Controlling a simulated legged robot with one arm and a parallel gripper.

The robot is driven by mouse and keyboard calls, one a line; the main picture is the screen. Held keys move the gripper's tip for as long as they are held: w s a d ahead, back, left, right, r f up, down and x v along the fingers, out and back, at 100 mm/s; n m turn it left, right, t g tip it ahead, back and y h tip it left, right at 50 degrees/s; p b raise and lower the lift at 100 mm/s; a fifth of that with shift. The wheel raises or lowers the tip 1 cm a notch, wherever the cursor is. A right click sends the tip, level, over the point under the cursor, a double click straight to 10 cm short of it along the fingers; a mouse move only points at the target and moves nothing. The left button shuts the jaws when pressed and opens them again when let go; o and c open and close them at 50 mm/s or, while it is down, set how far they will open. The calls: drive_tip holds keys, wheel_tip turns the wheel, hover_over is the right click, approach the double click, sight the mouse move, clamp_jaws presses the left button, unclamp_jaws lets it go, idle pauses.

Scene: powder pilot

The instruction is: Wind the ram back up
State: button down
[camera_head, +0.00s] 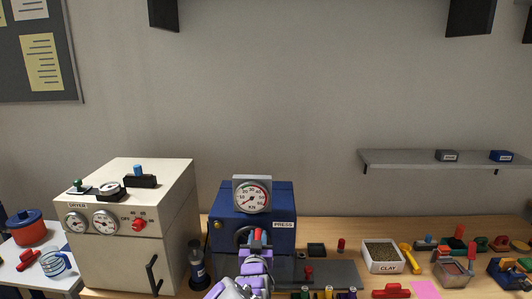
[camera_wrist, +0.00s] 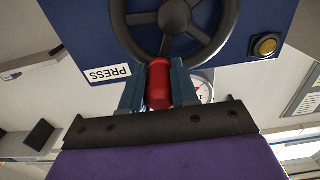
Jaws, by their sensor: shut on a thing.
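The blue press (camera_head: 284,206) stands on the bench in front of me, with a round dial gauge (camera_head: 251,199) on top. Its dark handwheel (camera_head: 241,236) is on the front face, partly behind my gripper (camera_head: 257,238). In the wrist view the press (camera_wrist: 75,30) appears upside down, and the spoked handwheel (camera_wrist: 173,18) fills the top middle. My gripper (camera_wrist: 158,82) is shut on the wheel's red handle (camera_wrist: 158,90), one blue finger on each side. My arm covers the area below the wheel, and I cannot make out the ram.
A cream dryer (camera_head: 125,240) stands close to the left of the press, with a dark grinder-like jar (camera_head: 197,265) between them. A white clay tray (camera_head: 382,268) and several small coloured items lie to the right. A shelf (camera_head: 400,159) hangs above; the wall space between is clear.

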drive_tip(key=shift+d+f, duration=0.45)
drive_tip(key=shift+d, duration=0.1)
drive_tip(key=d+f, duration=0.1)
drive_tip(key=f+b, duration=0.1)
drive_tip(key=shift+s+d+f, duration=0.1)
drive_tip(key=shift+d+f, duration=0.2)
drive_tip(key=shift+d, duration=0.05)
